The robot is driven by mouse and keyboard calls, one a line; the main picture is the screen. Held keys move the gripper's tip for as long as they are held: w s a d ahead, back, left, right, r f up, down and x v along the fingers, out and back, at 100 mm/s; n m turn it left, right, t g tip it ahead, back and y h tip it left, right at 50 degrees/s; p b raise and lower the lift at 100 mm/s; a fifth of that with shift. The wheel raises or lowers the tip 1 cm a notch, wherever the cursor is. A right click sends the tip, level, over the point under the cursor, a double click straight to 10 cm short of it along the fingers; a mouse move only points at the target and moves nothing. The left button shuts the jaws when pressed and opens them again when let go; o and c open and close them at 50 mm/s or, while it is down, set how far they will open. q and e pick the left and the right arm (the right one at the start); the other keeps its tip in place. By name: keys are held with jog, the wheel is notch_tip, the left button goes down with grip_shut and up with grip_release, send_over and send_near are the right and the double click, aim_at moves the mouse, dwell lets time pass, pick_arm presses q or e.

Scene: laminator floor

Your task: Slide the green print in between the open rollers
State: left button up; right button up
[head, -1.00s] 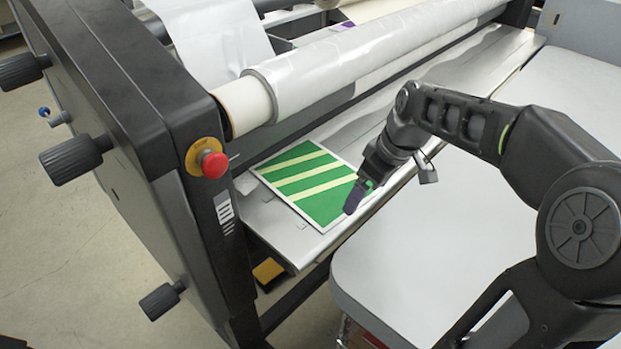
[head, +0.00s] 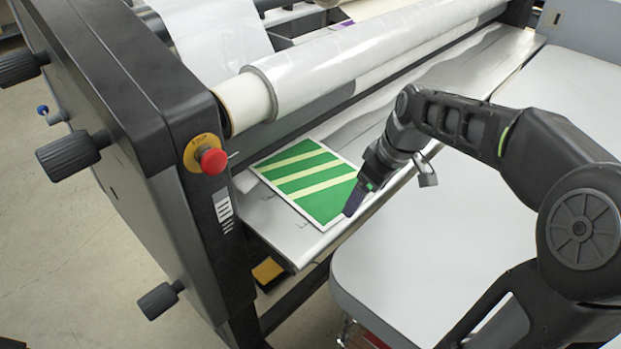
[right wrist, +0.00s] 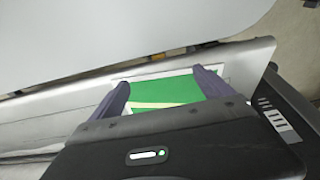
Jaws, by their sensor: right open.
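The green print (head: 307,180) with pale yellow stripes and a white border lies flat on the laminator's metal feed table (head: 300,243), near its left end. Its far edge lies toward the roller opening below the film roll. My right gripper (head: 352,203) is at the print's near right corner. In the right wrist view its two dark fingers (right wrist: 160,88) are spread apart over the green print (right wrist: 162,92), with nothing clamped between them. I cannot tell whether the fingertips touch the print. The rollers' gap is mostly hidden under the film roll. My left gripper is not in view.
The silver film roll (head: 370,58) runs above the feed table. The black side housing (head: 130,110) with a red stop button (head: 213,161) stands at the left. A pale table (head: 430,262) is close in front. The feed table to the right is clear.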

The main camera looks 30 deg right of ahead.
aim_at(371, 202)
jog(key=shift+f+b, duration=0.7)
jog(key=shift+f, duration=0.25)
jog(key=shift+s, duration=0.2)
dwell(0.9)
jog(key=shift+d, duration=0.2)
dwell(0.4)
jog(key=shift+w+d, duration=0.2)
jog(key=shift+d, duration=0.45)
jog(key=shift+w+d, duration=0.2)
jog(key=shift+d, duration=0.4)
jog(key=shift+w+a+p, duration=0.25)
jog(key=shift+w+a, duration=0.05)
jog(key=shift+w, duration=0.5)
jog(key=shift+w+a+p, duration=0.25)
jog(key=shift+w, duration=0.5)
jog(key=shift+s+d, duration=0.1)
jog(key=shift+s, duration=0.15)
dwell(0.6)
